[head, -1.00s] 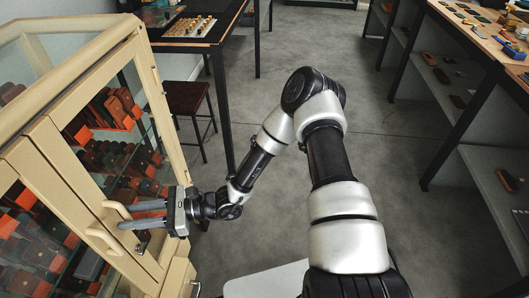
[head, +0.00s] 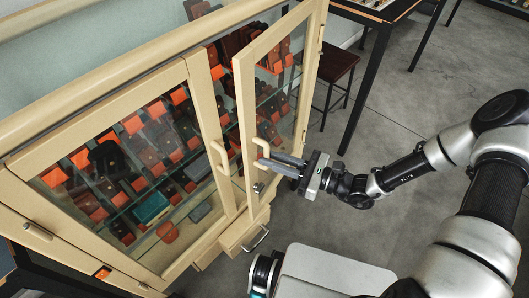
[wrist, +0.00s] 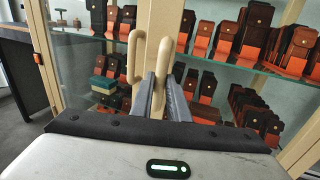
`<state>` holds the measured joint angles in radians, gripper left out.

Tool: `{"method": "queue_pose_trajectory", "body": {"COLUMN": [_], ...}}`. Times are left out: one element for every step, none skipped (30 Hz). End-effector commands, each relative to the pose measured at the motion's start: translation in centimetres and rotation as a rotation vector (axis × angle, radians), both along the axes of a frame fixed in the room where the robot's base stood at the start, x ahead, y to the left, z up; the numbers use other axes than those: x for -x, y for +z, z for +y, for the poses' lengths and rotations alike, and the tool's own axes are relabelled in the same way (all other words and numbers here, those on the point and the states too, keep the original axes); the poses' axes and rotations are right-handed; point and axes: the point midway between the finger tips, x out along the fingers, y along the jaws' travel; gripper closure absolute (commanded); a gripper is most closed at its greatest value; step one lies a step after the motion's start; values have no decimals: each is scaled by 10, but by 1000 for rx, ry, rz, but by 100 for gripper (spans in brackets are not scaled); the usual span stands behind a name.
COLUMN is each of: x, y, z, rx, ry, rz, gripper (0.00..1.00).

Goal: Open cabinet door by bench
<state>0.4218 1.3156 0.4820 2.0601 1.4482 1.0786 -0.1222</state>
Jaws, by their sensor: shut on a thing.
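The cream cabinet (head: 105,88) has two glass-paned doors. Its right door (head: 243,120) stands ajar, its free edge swung out from the cabinet front. The left door (head: 208,125) is closed. My gripper (head: 268,164) is shut on the right door's loop handle (head: 262,145). In the wrist view, my gripper's fingers (wrist: 153,90) close around the lower part of this handle (wrist: 165,62), partly hiding it. The left door's handle (head: 222,155) is beside it, and it also shows in the wrist view (wrist: 135,55).
Brown and orange leather cases (head: 155,150) fill the cabinet's glass shelves. A dark stool (head: 332,68) and a black-legged bench (head: 375,70) stand behind the door's hinge side. Grey floor (head: 420,110) is open to the right.

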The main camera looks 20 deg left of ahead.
Motion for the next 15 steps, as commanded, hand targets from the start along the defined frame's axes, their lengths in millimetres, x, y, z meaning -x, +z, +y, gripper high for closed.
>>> {"method": "queue_pose_trajectory", "body": {"x": [-5, -5, -4, -4, -3, -3, -2, -2, -2, -2, -2, -2, -1, -2, -2], "y": [4, 4, 4, 4, 4, 4, 4, 4, 4, 4, 4, 4, 4, 4, 4], "z": [-7, -10, -15, -17, -19, -22, -23, -24, -25, -25, -25, -25, -25, -25, -25], "rx": [-6, -6, -6, -6, -5, -5, -5, -6, -6, -6, -7, -7, -7, -7, -7], "ry": [-12, -13, -13, -13, -13, -13, -13, -12, -12, -12, -12, -11, -11, -11, -11], "rz": [-5, -5, -6, -6, -7, -7, -7, -7, -7, -7, -7, -7, -7, -7, -7], "gripper": [100, 100, 100, 100, 100, 100, 100, 100, 100, 100, 100, 100, 100, 100, 100]}}
